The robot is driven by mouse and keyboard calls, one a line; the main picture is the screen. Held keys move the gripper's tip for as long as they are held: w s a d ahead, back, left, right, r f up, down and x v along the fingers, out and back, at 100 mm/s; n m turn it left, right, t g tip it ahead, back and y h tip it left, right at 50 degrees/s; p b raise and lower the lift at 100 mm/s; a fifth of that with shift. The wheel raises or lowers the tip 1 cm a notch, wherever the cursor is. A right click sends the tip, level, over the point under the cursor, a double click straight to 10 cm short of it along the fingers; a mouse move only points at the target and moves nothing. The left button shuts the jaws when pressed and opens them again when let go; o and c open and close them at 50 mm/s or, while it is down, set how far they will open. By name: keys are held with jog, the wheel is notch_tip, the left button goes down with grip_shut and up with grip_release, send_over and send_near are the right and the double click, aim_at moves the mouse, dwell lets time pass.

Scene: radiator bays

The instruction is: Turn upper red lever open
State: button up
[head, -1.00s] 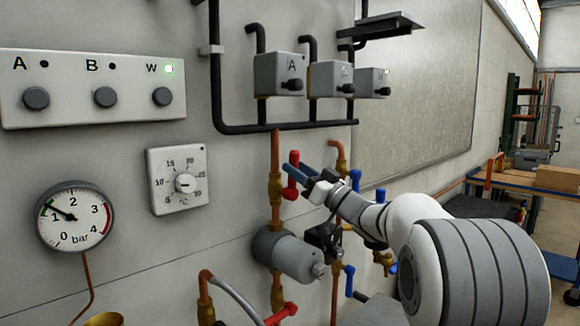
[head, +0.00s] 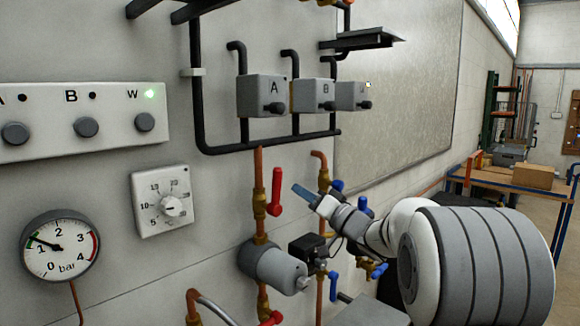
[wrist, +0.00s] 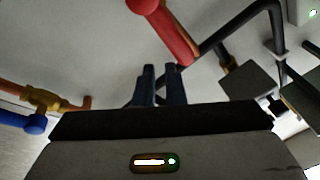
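The upper red lever (head: 276,191) is on the brass valve (head: 259,204) of the left copper pipe. Its handle points up, roughly in line with the pipe. In the wrist view the red lever (wrist: 172,32) crosses the top, beyond the fingertips. My gripper (head: 298,189) is just right of the lever, with a visible gap between them in the head view. In the wrist view my gripper (wrist: 160,68) shows two dark fingers with a narrow gap and nothing held between them.
A grey cylinder (head: 272,266) sits below the lever, with another red lever (head: 271,318) at the bottom edge. Blue levers (head: 362,206) are on the right pipes, close to my arm. Grey boxes A (head: 262,95) and B (head: 313,95) hang above under black pipes.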

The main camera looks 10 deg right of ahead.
aim_at(276, 192)
jog(key=d+m+h+p, duration=0.1)
jog(key=m+p, duration=0.1)
jog(key=r+m+h+p, duration=0.1)
jog(key=m+p, duration=0.2)
jog(key=s+d+r+m+h+p, duration=0.1)
jog(key=m+p, duration=0.1)
jog(key=m, duration=0.1)
jog(key=shift+d+r, duration=0.2)
jog(key=shift+d, duration=0.15)
grip_shut()
jog(key=w+a+m+h+p, duration=0.1)
jog(key=w+a+m+p, duration=0.3)
jog(key=a+m+p, duration=0.2)
jog(key=shift+w+f+g+h+p, duration=0.2)
jog(key=shift+f+g+h+p, duration=0.25)
jog(key=shift+p, duration=0.35)
jog(key=shift+s, duration=0.1)
